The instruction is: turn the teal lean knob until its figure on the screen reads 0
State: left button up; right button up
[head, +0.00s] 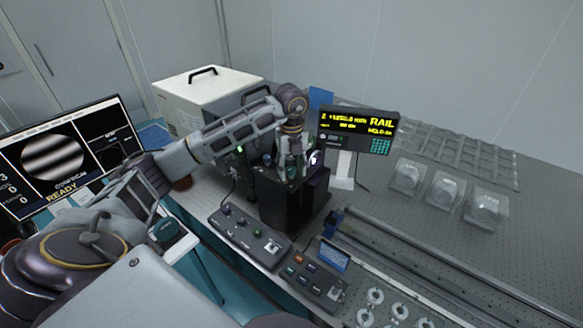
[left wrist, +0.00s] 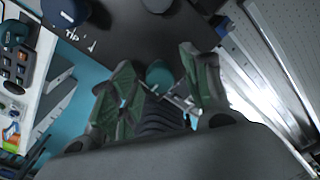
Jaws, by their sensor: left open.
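The teal lean knob (left wrist: 160,73) shows in the left wrist view on the dark top of a black box, between and beyond my left fingertips. My left gripper (left wrist: 163,90) is open, with one green-padded finger on each side of the knob; I cannot tell whether either touches it. In the head view my left gripper (head: 291,168) points down over the black box (head: 287,205) and hides most of its top. The screen (head: 62,155) at the left shows striped fringes, READY and a column of figures at its cut-off left edge; which one is lean cannot be told. My right gripper is not in view.
A dark blue knob (left wrist: 65,10) marked TIP and another knob (left wrist: 157,4) sit on the same box. Control boxes (head: 250,236) stand in front, a RAIL display (head: 358,130) behind. Clear cases (head: 445,190) and rails (head: 430,260) lie right.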

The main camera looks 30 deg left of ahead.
pick_arm(q)
jog(key=c, duration=1.1)
jog(key=shift+o, duration=0.2)
jog(key=shift+m+b, duration=0.3)
jog(key=shift+m, duration=0.1)
